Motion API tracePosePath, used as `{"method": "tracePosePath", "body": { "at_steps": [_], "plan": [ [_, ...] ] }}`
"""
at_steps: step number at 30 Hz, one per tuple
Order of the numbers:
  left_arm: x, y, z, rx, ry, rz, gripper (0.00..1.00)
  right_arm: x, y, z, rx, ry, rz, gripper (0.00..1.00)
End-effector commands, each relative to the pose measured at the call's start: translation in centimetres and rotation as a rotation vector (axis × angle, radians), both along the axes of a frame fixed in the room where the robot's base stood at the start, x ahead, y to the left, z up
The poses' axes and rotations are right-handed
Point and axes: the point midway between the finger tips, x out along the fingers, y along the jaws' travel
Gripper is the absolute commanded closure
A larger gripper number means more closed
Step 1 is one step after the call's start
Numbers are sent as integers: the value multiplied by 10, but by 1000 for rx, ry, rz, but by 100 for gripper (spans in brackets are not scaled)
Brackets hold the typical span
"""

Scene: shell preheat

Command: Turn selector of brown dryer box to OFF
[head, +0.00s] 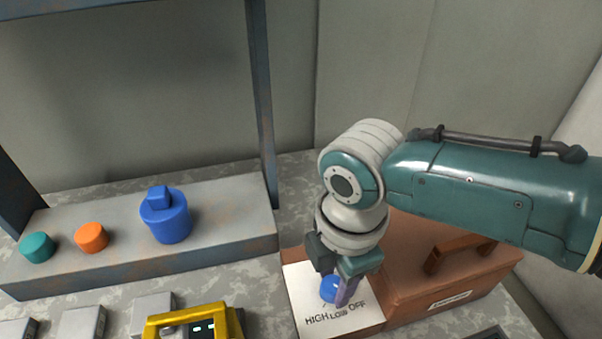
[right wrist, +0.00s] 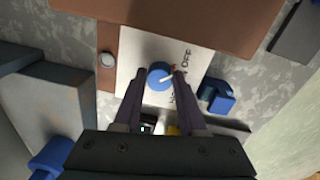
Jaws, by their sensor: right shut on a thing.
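The brown dryer box (head: 410,270) stands at the right in the head view, with a white panel (head: 305,285) on its left part lettered HIGH, LOW, OFF from left to right. The blue round selector (head: 328,288) sits on this panel, partly covered by my right gripper (head: 341,286). In the right wrist view the selector (right wrist: 159,75) lies between the fingertips of my right gripper (right wrist: 158,82), which is shut on it. A pale mark on the selector points toward the lettering; a finger covers part of the labels, so its exact setting is unclear. My left gripper is not in view.
A grey ledge (head: 110,255) at left carries a teal knob (head: 37,247), an orange knob (head: 91,237) and a blue knob (head: 166,214). A yellow device (head: 195,322) stands at the front. The box has a brown handle (head: 460,252). A metal post (head: 261,105) rises behind.

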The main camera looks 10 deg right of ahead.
Motion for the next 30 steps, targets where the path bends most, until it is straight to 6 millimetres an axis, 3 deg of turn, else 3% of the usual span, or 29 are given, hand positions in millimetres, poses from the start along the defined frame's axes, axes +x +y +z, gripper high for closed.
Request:
{"method": "tracePosePath", "body": {
  "at_steps": [20,21,28,30],
  "plan": [
    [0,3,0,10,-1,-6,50,0,0,0,1,-1,64,100],
    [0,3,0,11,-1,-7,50,0,0,0,1,-1,64,57],
    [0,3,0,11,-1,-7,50,0,0,0,1,-1,63,31],
    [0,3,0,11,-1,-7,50,0,0,0,1,-1,62,29]
  ]
}}
